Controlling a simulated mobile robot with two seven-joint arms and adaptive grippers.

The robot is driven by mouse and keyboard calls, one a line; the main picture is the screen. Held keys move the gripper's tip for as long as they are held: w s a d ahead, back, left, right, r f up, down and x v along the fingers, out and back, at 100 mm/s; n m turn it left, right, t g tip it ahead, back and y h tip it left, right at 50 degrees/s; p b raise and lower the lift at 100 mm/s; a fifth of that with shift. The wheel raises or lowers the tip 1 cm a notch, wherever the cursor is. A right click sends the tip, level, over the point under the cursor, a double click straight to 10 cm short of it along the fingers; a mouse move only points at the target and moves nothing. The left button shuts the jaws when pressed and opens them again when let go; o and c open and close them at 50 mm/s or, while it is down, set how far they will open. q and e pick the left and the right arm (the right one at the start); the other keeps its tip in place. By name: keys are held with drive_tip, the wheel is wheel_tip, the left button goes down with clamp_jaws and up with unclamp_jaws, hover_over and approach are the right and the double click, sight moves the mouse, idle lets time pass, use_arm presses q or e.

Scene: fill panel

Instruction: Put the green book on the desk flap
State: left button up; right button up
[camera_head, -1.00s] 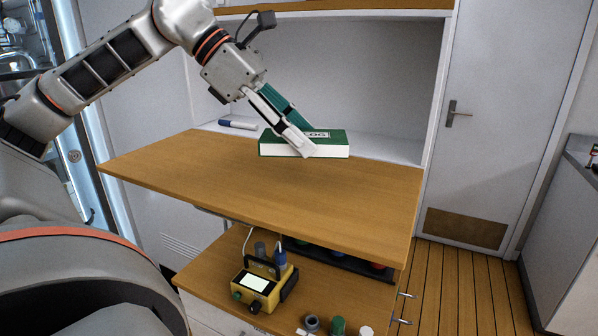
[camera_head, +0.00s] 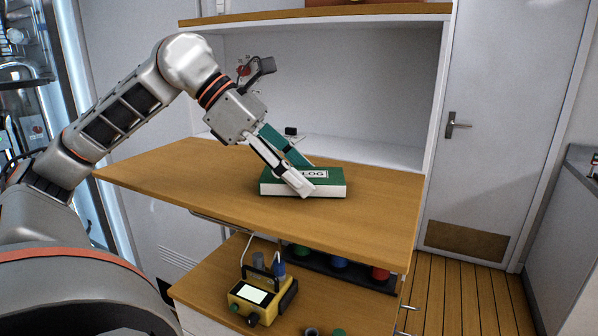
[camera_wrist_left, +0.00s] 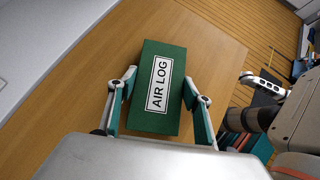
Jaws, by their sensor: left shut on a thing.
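The green book (camera_head: 338,181), with a white label and pale page edges, lies flat on or just above the wooden desk flap (camera_head: 200,185), near the flap's back and right of its middle. I cannot tell whether it touches. My left gripper (camera_head: 309,180) is shut on the book, reaching down from the upper left. In the left wrist view the book (camera_wrist_left: 150,116) shows its "AIR LOG" label between the two fingers of the gripper (camera_wrist_left: 158,80), with the flap (camera_wrist_left: 222,60) beneath and around it.
The flap's front and left are bare. Behind it is an open white compartment (camera_head: 340,90). Below, a lower wooden surface (camera_head: 215,285) holds a yellow device (camera_head: 262,297) and several coloured cylinders. A white door (camera_head: 500,120) stands at the right.

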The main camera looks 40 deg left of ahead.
use_arm(q)
drive_tip(key=o, duration=1.4)
drive_tip(key=shift+f, duration=0.1)
drive_tip(key=shift+r, duration=0.25)
drive_tip(key=shift+s+a+r, duration=0.15)
drive_tip(key=shift+a+r, duration=0.05)
drive_tip(key=shift+a, duration=0.1)
drive_tip(key=b+v, duration=0.2)
drive_tip(key=v, duration=0.9)
drive_tip(key=shift+s+b, duration=0.1)
drive_tip(key=shift+b, duration=0.2)
